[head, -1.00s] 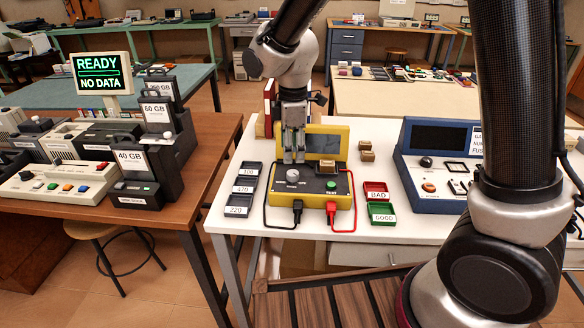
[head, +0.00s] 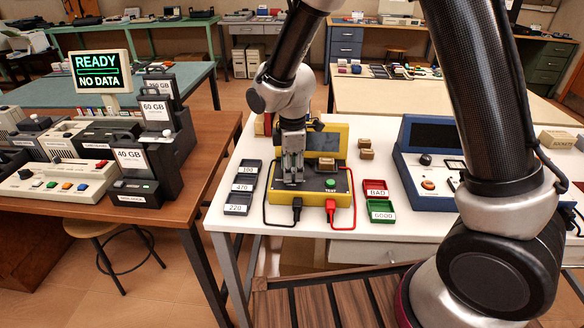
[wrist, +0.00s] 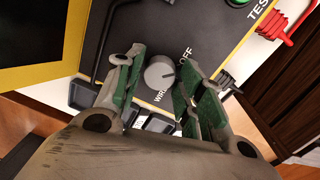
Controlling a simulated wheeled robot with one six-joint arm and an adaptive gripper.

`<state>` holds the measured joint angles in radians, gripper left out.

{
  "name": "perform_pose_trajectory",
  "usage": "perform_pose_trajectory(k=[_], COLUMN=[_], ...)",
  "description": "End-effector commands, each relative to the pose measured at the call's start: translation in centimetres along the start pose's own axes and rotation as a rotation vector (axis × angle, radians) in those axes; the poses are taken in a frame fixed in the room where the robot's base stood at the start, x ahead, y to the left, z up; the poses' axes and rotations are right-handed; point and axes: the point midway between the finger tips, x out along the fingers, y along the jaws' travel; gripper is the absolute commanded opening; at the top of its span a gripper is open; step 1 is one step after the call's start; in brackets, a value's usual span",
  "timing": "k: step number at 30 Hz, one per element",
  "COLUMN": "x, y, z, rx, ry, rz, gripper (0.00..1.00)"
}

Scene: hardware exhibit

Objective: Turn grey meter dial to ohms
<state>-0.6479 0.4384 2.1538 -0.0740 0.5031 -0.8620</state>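The yellow meter (head: 343,199) stands on the white table, its dark panel facing up and its screen behind. Its round grey dial (wrist: 160,72) shows in the wrist view, with "OFF" and part of a "WIR…" label beside it. A pointer mark on the dial is too small to read. My gripper (head: 293,180) points down over the left of the panel and hides the dial in the head view. In the wrist view my gripper (wrist: 161,82) is open, with one green-padded finger on each side of the dial. A gap shows at least on the left; contact is unclear.
A green TEST button (head: 330,184) and a small brown block (head: 327,163) are right of my gripper. Black (head: 297,206) and red (head: 331,208) plugs are at the meter's front. Labelled trays (head: 243,186) stand left, red BAD (head: 375,186) and green GOOD (head: 381,206) trays right.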

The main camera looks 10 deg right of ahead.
Motion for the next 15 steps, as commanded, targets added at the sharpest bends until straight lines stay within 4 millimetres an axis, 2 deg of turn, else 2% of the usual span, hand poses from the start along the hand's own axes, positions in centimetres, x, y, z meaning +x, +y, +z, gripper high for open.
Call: perform_pose_trajectory(k=[1, 4, 15], x=[-0.01, -0.02, -0.04], y=[0.01, 0.01, 0.01], z=[0.00, 0.00, -0.02], rx=[0.000, 0.000, 0.050], ry=[0.000, 0.000, -0.003], rz=[0.000, 0.000, 0.000], gripper=[0.23, 0.06, 0.06])
